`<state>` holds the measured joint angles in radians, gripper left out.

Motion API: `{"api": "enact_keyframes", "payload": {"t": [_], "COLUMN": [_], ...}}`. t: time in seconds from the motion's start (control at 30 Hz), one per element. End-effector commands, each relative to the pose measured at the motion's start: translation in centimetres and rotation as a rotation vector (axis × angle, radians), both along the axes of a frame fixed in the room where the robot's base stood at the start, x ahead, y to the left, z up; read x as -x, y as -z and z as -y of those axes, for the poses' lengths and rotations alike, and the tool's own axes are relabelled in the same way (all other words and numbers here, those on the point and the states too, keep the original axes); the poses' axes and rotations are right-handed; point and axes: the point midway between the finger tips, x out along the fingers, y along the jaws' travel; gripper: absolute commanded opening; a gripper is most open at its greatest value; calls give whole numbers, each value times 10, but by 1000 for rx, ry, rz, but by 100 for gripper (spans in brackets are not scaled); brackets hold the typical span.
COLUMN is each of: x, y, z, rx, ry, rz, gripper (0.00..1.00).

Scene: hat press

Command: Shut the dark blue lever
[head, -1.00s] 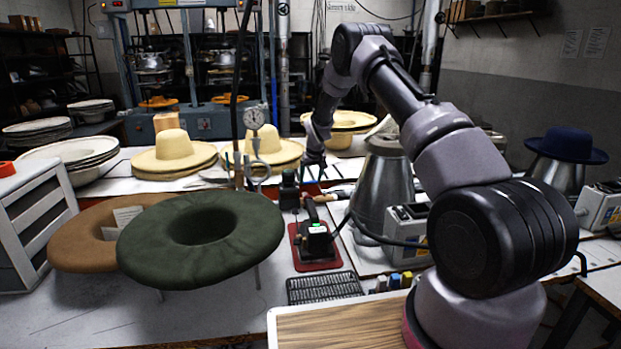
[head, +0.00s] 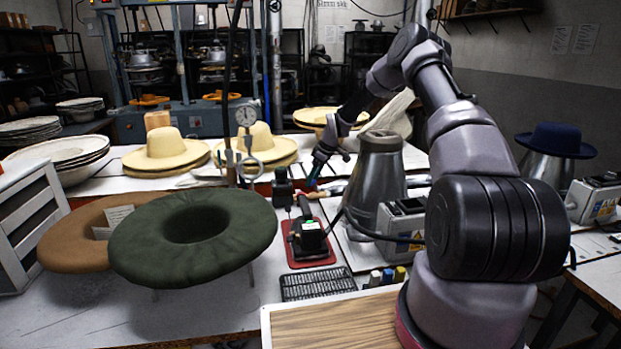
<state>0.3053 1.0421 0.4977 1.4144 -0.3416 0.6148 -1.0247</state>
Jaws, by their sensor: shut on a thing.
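My gripper (head: 314,177) is at the far end of my arm, low over the middle of the bench, just behind the black hand tool on the red mat. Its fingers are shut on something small. A small dark blue piece (head: 312,183) shows at the fingertips and appears to be the dark blue lever. The fingers hide most of it, so its angle and how far it stands open cannot be told. A dial gauge on a stand (head: 246,117) is to the left of the gripper.
A metal cone-shaped vessel (head: 378,185) stands close to the right of the gripper. The black hand tool (head: 307,232) sits on a red mat (head: 312,262) in front. A large green hat form (head: 190,270) is at the left. Straw hats (head: 170,150) are behind.

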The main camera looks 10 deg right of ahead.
Motion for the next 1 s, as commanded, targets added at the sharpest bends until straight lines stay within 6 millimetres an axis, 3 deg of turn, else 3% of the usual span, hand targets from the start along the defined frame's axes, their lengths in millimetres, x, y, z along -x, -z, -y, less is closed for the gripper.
{"api": "enact_keyframes", "payload": {"t": [0.3, 0.8, 0.83, 0.9, 1.0], "x": [4, 4, 4, 4, 4], "y": [1, 2, 2, 2, 1], "z": [7, 9, 9, 9, 8], "rx": [1, 2, 2, 2, 2], "ry": [-108, -125, -125, -125, -125], "rz": [-3, -4, -4, -4, -3], "gripper": [0, 0, 81, 100, 100]}}
